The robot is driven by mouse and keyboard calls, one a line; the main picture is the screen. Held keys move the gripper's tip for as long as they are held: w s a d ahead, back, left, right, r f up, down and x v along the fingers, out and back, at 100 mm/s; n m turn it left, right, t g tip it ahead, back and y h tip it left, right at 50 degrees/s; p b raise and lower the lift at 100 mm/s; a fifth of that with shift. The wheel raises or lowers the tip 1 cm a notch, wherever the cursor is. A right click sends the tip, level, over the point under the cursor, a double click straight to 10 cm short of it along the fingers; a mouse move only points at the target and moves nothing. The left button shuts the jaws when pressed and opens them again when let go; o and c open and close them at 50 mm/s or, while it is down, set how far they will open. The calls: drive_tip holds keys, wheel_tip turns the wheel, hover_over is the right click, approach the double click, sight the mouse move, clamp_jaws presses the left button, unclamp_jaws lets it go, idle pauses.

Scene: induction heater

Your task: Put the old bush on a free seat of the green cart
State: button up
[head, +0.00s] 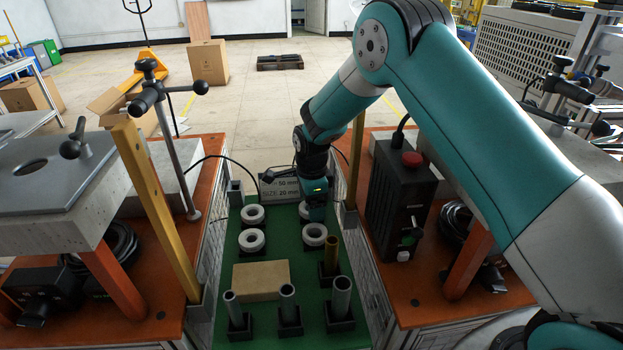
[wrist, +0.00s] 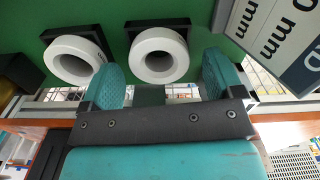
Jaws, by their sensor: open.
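The green cart (head: 308,335) stands between two orange-topped benches. White rings (head: 251,240) sit in its far half. Nearer stand grey tubes (head: 288,303) and one brass-coloured tube (head: 331,255), upright in black square seats (head: 340,323). I cannot tell which piece is the old bush. My gripper (head: 316,212) is low over the cart's far right, by the right-hand rings. In the wrist view my gripper (wrist: 164,82) is open, with one white ring (wrist: 158,55) beyond and between its fingertips. Another ring (wrist: 75,58) is left of the fingers. Both rest in black holders.
A tan block (head: 260,280) lies on the cart's left side. A size sign (head: 279,188) stands at the far end, close to the fingers in the wrist view. A black control box (head: 399,200) with a red button stands on the right bench. Posts (head: 160,215) flank the cart.

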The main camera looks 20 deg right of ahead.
wheel_tip(320, 180, up, 17)
drive_tip(key=b, duration=0.1)
drive_tip(key=shift+f, duration=0.15)
idle(0.4)
drive_tip(key=s+a+r+n+y, duration=0.1)
drive_tip(key=s+r+n, duration=0.1)
drive_tip(key=s+n, duration=0.6)
drive_tip(key=s+a+r+n+y, duration=0.1)
drive_tip(key=s+a+r+n, duration=0.1)
drive_tip(key=s+n, duration=0.7)
drive_tip(key=s+a+r+n+y+p, duration=0.1)
drive_tip(key=s+r+n, duration=0.3)
drive_tip(key=s+n, duration=0.5)
drive_tip(key=s+a+y, duration=0.1)
drive_tip(key=s, duration=0.7)
drive_tip(key=shift+r, duration=0.2)
